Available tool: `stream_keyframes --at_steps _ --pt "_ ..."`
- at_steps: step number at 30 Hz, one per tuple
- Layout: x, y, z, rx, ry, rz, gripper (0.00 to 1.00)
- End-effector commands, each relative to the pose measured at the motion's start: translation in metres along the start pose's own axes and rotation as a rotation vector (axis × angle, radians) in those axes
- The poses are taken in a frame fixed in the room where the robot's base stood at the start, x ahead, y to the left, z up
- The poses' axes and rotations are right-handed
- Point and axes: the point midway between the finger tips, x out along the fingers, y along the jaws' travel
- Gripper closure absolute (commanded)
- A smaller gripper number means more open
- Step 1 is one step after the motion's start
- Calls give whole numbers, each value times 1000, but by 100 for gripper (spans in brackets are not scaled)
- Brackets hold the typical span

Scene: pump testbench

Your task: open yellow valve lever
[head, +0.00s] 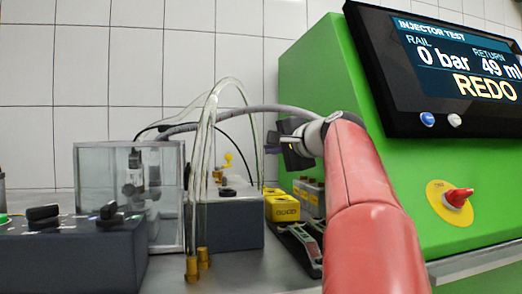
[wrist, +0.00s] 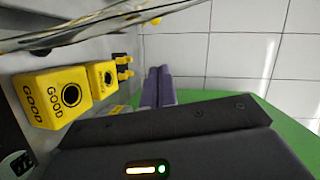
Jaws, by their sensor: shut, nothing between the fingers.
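A small yellow lever (head: 228,158) stands above the grey box at the back centre in the head view, beyond the clear hoses. My gripper (head: 271,140) is at the end of the red arm, to the right of the lever and a little higher in the picture. Its fingers point left and are shut and empty. In the wrist view the purple fingers (wrist: 158,88) lie together with nothing between them. A small yellow piece (wrist: 155,20) shows at the top of that view; I cannot tell if it is the lever.
Yellow blocks marked GOOD (head: 282,209) sit below my gripper. Clear hoses (head: 206,130) arch left of it, and a grey hose (head: 245,108) passes behind. A clear tank (head: 95,190) stands left. The green cabinet (head: 310,85) with a screen (head: 455,70) and red knob (head: 458,198) is right.

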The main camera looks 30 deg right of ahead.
Motion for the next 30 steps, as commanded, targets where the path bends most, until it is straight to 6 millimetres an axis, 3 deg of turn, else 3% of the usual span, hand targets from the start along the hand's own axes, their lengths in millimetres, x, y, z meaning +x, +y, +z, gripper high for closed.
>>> stream_keyframes --at_steps 12,18,30 --pt "87 -1 5 -1 -5 0 100" --pt "104 0 24 -1 -3 1 100" --pt "109 0 29 0 -1 0 100"
